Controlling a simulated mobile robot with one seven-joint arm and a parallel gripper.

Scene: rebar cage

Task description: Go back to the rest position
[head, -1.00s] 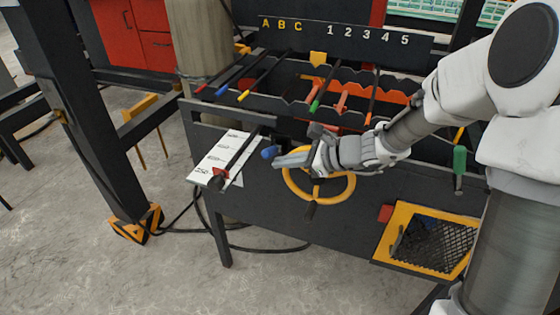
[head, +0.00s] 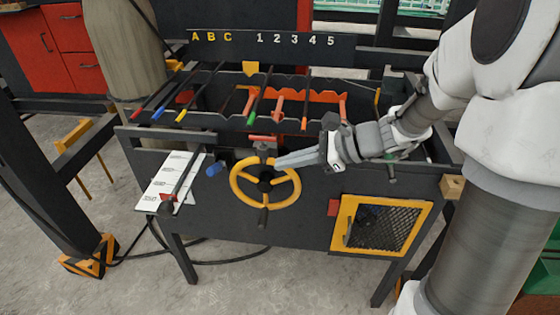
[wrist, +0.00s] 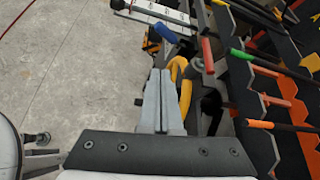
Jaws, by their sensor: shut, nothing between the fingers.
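My gripper (head: 280,162) is shut and empty, its two grey fingers together and pointing left in the head view. It is in front of the dark bench (head: 300,215), by the upper right of the yellow handwheel (head: 240,194). I cannot tell whether the fingertips touch the wheel. In the wrist view the closed fingers (wrist: 160,85) point up the picture, with part of the yellow wheel (wrist: 184,80) just right of them. My arm reaches in from the right of the head view and hides the bench's right end.
Coloured rods (head: 258,95) lie across the notched rack on the bench. A blue handle (head: 213,169) and a white label board (head: 168,180) are at the left. A yellow-framed mesh panel (head: 340,222) is at the lower right. Open floor (head: 120,285) lies in front.

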